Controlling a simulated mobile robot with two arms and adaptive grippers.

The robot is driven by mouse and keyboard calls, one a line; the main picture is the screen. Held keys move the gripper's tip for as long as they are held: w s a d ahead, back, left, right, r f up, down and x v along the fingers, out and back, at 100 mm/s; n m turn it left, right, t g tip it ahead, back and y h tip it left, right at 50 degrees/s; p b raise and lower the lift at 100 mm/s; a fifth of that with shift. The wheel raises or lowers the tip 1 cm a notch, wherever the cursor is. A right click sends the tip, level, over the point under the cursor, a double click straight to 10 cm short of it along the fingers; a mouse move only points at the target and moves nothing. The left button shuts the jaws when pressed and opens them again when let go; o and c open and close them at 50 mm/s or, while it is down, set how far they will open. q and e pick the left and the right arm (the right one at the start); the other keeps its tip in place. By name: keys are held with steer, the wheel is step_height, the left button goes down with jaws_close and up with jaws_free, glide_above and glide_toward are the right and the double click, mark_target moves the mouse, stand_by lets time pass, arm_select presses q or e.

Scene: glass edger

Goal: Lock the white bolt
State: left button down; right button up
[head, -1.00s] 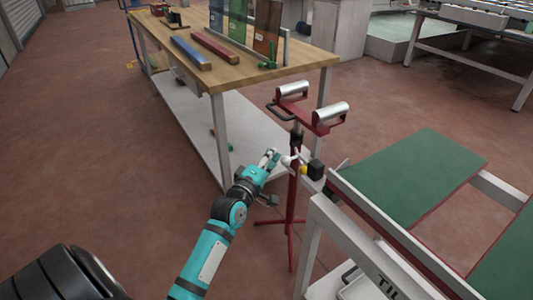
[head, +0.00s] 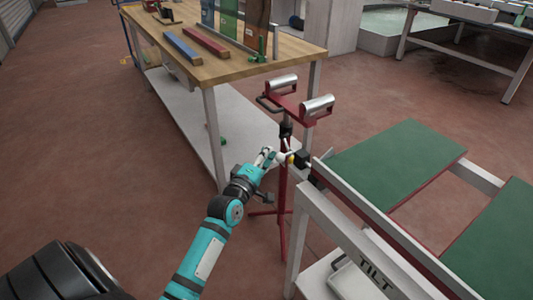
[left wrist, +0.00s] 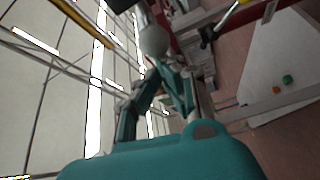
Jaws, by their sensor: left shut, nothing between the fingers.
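The white bolt shows as a small pale knob (head: 284,156) near a black block (head: 301,158) at the corner of the tilting table. In the left wrist view a pale round knob (left wrist: 153,40) on a rod lies just beyond the fingertips. My left gripper (head: 268,156) is shut and empty, close to the left of the knob; it also shows in the left wrist view (left wrist: 170,70). I cannot tell whether the fingertips touch the knob. The bolt's shaft is too small to tell whether it is in or out. My right gripper is not in view.
A red stand (head: 300,110) with two metal rollers rises just behind the knob. A wooden workbench (head: 230,75) stands at the back left. The tilting table with green pads (head: 395,155) and a white frame fills the right. The floor on the left is free.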

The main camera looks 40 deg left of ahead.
arm_select(q)
steer(key=shift+s+d, duration=0.1)
steer(key=s+d, duration=0.1)
steer(key=s, duration=1)
steer(key=shift+s+d+f, duration=0.25)
steer(key=shift+s+f, duration=0.1)
